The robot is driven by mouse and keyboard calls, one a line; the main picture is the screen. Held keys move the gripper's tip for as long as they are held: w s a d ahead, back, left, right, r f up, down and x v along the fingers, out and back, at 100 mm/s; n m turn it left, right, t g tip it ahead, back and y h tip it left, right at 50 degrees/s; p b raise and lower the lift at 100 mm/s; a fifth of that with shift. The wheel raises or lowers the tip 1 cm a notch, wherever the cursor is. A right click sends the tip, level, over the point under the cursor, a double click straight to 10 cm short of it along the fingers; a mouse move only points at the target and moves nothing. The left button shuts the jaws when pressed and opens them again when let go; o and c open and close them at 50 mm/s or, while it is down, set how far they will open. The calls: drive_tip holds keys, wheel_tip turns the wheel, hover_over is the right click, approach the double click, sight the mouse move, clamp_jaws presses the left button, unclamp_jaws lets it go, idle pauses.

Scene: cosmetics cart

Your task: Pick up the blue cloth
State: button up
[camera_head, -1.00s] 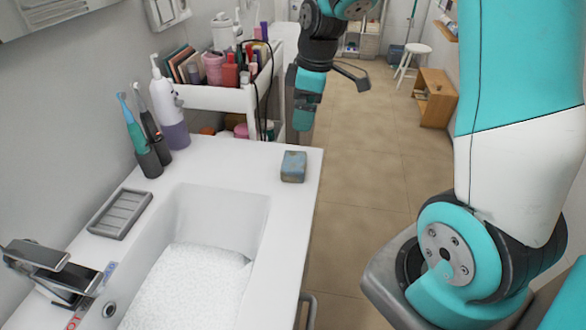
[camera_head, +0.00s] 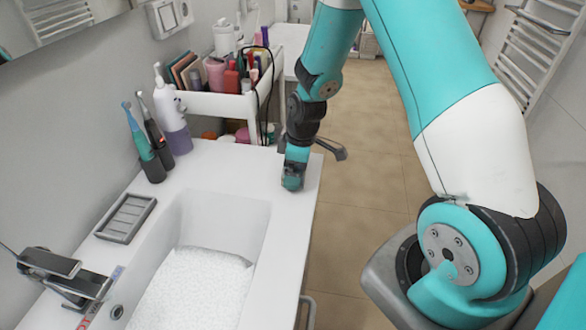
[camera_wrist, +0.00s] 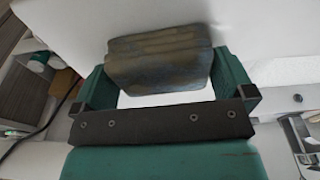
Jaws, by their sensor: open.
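The blue cloth (camera_wrist: 158,62) is a small, folded, block-like bundle, worn grey-blue with brownish patches. In the wrist view it lies between the two teal fingers of my gripper (camera_wrist: 163,70), close to both. I cannot tell whether either finger touches it. In the head view my gripper (camera_head: 293,178) points down over the right edge of the white counter and hides the cloth. My gripper is open around the cloth.
The white counter (camera_head: 222,160) has a sink (camera_head: 215,225) at front and a grey soap dish (camera_head: 127,218) on the left. Toothbrushes (camera_head: 140,140) and a pump bottle (camera_head: 172,120) stand by the wall. A filled cart (camera_head: 222,101) is behind; floor lies open to the right.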

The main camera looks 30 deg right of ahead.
drive_tip(key=shift+f, duration=0.15)
drive_tip(key=c, duration=0.6)
